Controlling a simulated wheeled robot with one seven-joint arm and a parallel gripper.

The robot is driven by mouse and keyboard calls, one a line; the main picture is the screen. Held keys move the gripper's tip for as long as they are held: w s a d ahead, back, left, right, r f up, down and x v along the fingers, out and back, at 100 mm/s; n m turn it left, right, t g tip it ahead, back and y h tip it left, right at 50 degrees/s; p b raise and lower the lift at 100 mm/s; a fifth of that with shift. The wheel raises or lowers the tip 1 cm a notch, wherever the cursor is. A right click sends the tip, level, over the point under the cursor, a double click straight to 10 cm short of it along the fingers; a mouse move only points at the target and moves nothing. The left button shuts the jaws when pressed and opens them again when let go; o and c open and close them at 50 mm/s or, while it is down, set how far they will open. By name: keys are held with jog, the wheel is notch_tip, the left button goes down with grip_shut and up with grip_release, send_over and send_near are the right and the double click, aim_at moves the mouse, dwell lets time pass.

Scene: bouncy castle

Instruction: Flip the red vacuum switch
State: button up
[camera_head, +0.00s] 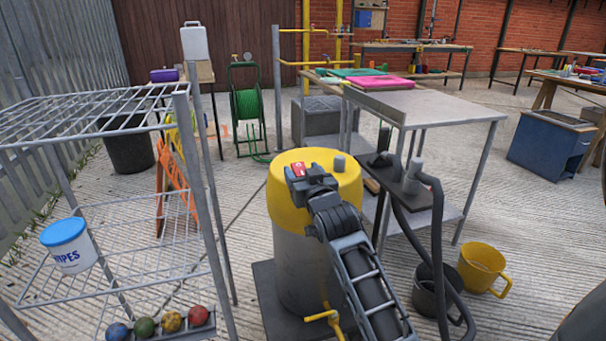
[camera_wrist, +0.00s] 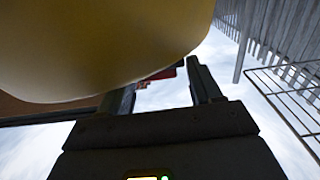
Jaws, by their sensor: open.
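The vacuum is a drum with a yellow domed top (camera_head: 345,180) and a grey body (camera_head: 300,262). The red switch (camera_head: 298,168) shows as a small red patch on the top's left side, right by my fingertips. My gripper (camera_head: 304,174) is open over the top, its arm reaching in from the lower right. In the wrist view the yellow top (camera_wrist: 90,45) fills the upper left, and a bit of red (camera_wrist: 164,74) shows between and beyond the spread fingers (camera_wrist: 165,85). Whether a finger touches the switch I cannot tell; the gripper hides part of it.
A wire rack (camera_head: 195,200) with a wipes tub (camera_head: 70,246) and coloured balls (camera_head: 171,321) stands on the left. A metal table (camera_head: 440,107) stands behind right. A dark hose (camera_head: 436,240) and yellow bucket (camera_head: 483,268) are at right.

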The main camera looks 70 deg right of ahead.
jog(key=shift+c, duration=0.3)
jog(key=c, duration=0.9)
jog(key=r+p, duration=0.1)
jog(key=p, duration=0.2)
jog(key=shift+y, duration=0.4)
jog(key=g+y+p, duration=0.1)
jog(key=p, duration=0.4)
jog(key=g+y+p, duration=0.1)
jog(key=p, duration=0.4)
jog(key=shift+w+d+r, duration=0.15)
jog(key=shift+r, duration=0.2)
jog(key=shift+f+g+y+p, duration=0.1)
jog(key=shift+g+y+p, duration=0.3)
jog(key=shift+p, duration=0.55)
jog(key=shift+f, duration=0.15)
jog(key=o, duration=1)
jog(key=shift+c, duration=0.2)
